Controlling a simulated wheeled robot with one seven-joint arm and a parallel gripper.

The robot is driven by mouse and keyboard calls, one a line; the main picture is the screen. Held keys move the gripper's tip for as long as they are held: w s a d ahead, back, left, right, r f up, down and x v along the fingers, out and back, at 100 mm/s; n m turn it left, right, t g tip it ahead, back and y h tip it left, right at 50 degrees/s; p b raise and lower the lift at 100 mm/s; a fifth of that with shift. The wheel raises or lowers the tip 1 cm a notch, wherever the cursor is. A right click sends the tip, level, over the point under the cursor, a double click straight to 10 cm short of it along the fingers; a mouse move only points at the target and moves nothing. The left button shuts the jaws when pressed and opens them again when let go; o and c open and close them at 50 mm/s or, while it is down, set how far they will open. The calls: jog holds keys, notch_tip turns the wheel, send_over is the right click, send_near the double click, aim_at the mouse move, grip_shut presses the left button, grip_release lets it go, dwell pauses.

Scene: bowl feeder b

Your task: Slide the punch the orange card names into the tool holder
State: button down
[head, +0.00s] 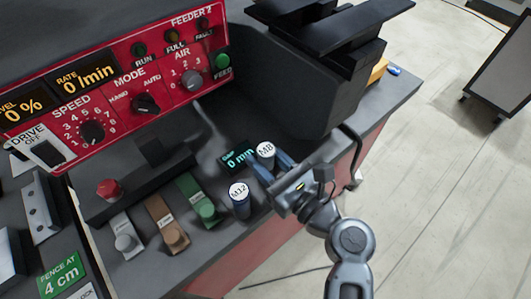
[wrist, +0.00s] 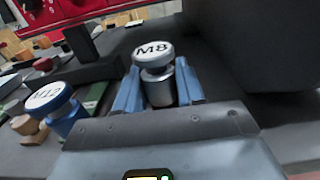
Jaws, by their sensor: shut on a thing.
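The M8 punch (head: 265,151) has a white round cap marked M8 over a grey metal body. In the wrist view the M8 punch (wrist: 155,72) stands upright between the blue fingers of my gripper (wrist: 158,90). In the head view my gripper (head: 272,168) reaches it from the lower right and is shut on it. The M12 punch (head: 240,200) has a white cap and a blue body and stands to the left, apart from my gripper; it also shows in the wrist view (wrist: 58,110). I cannot make out a readable orange card or clearly identify the tool holder.
A red control panel (head: 110,75) with knobs stands behind. A small dark display (head: 236,158) sits beside the M8 punch. Grey, brown and green blocks with knobs (head: 198,200) line the front edge. A large dark housing (head: 300,80) stands close behind my gripper.

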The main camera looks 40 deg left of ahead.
jog(key=shift+r+p, duration=1.25)
jog(key=shift+r, duration=0.05)
